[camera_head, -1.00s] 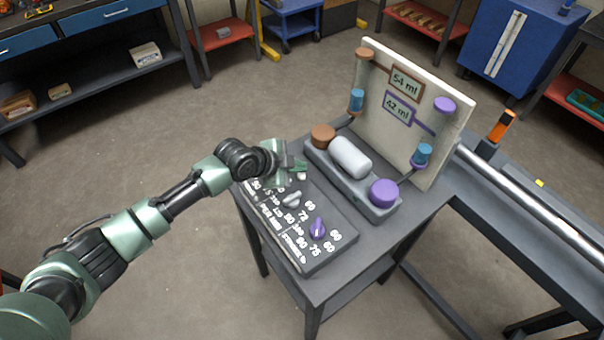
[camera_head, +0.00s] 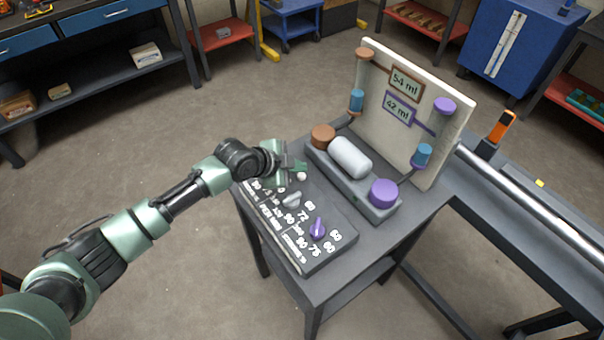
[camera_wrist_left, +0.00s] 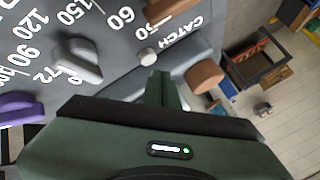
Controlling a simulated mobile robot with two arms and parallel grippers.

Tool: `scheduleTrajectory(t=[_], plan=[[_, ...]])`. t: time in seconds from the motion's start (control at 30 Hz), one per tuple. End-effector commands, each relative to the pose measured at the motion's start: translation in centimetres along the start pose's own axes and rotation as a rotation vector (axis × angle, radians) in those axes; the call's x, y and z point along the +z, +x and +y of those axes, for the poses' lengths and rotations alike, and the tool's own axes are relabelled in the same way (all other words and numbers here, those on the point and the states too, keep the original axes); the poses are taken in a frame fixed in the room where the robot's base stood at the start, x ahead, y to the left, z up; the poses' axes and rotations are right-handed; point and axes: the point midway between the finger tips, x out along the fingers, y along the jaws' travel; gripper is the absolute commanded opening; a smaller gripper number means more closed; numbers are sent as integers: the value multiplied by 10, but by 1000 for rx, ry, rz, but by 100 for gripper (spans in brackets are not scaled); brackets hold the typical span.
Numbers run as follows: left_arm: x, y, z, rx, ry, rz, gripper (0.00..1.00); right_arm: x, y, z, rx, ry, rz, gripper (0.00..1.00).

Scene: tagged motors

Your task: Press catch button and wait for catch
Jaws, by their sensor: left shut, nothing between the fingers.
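The dark control panel (camera_head: 325,254) lies on a grey table and carries printed numbers, a grey knob (camera_head: 292,200) and a purple knob (camera_head: 317,228). A small white round button (camera_head: 301,176) sits at its far end; in the left wrist view the button (camera_wrist_left: 147,56) is beside the word CATCH. My left gripper (camera_head: 299,166) is shut and empty, just over that end of the panel. In the wrist view its fingertips (camera_wrist_left: 161,76) are right next to the button; I cannot tell whether they touch it. My right gripper is not in view.
Behind the panel stands a grey block (camera_head: 350,190) with a white cylinder (camera_head: 350,157), a brown cap (camera_head: 323,136) and a purple cap (camera_head: 384,192). An upright board (camera_head: 440,150) shows 54 ml and 42 ml. A metal rail (camera_head: 540,217) runs off to the right.

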Motion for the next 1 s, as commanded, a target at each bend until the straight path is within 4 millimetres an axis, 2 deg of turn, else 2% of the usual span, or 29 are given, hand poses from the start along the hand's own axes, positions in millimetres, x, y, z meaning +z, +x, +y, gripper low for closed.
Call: scheduleTrajectory(t=[1.0], plan=[[4,6,5,0,0,0,0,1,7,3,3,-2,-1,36]])
